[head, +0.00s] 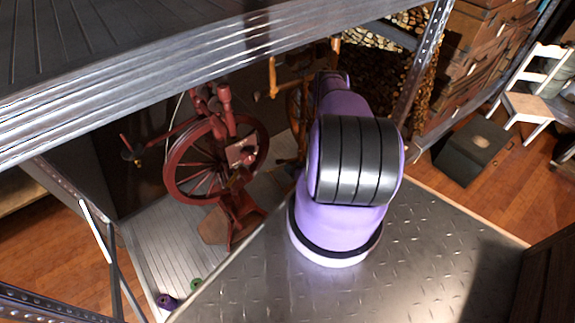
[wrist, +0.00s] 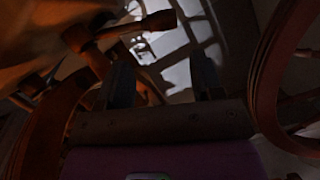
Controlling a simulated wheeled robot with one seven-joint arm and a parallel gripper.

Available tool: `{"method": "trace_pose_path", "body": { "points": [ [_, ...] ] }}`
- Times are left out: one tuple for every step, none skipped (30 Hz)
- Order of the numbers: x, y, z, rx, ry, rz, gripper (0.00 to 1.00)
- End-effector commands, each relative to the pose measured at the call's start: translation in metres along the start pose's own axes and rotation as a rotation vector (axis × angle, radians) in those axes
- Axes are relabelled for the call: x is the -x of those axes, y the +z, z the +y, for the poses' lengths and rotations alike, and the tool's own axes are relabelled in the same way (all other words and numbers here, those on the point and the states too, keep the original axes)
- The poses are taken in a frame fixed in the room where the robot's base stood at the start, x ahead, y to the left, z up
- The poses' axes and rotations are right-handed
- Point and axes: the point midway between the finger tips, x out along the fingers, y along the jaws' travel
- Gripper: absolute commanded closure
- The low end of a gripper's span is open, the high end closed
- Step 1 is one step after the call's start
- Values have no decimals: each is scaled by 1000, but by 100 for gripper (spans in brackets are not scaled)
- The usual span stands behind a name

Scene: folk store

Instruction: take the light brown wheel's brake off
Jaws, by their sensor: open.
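The light brown spinning wheel (head: 294,104) stands on the metal shelf in the head view, mostly hidden behind my purple arm. Its upright and a side piece (head: 272,76) show to the left of the arm. My gripper is hidden behind the arm in the head view. In the wrist view my gripper (wrist: 163,78) is open, its two dark fingers apart. Brown turned wooden parts (wrist: 135,30) lie beyond and beside the left finger. I see no object clearly held between the fingers. The picture is dark, and I cannot make out the brake.
A dark red spinning wheel (head: 215,158) stands left of my arm. A metal shelf board (head: 150,70) hangs above, with a post (head: 418,75) at right. Curved wooden rims flank the gripper at left (wrist: 40,135) and right (wrist: 268,75). Spools (head: 167,301) lie at the shelf's front.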

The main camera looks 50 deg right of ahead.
Motion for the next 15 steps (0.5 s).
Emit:
{"method": "trace_pose_path", "body": {
  "points": [
    [7, 0, 1, -1, 1, 1, 39],
    [10, 0, 1, -2, 2, 1, 39],
    [14, 0, 1, -1, 2, 1, 39],
    [17, -1, 1, -1, 2, 1, 39],
    [19, -1, 1, -1, 1, 1, 39],
    [21, -1, 1, -1, 1, 1, 39],
    [22, 0, 0, -1, 1, 1, 39],
    [23, -1, 0, -1, 0, 1, 39],
    [24, -1, 0, 0, 0, 1, 39],
    [24, -1, 0, 0, 0, 1, 39],
    [24, -1, 0, 0, 0, 1, 39],
    [24, 0, 0, 0, 0, 1, 39],
    [24, 0, 0, 0, 0, 1, 39],
    [24, 0, 0, 0, 0, 1, 39],
    [24, 0, 0, 0, 0, 1, 39]
  ]
}}
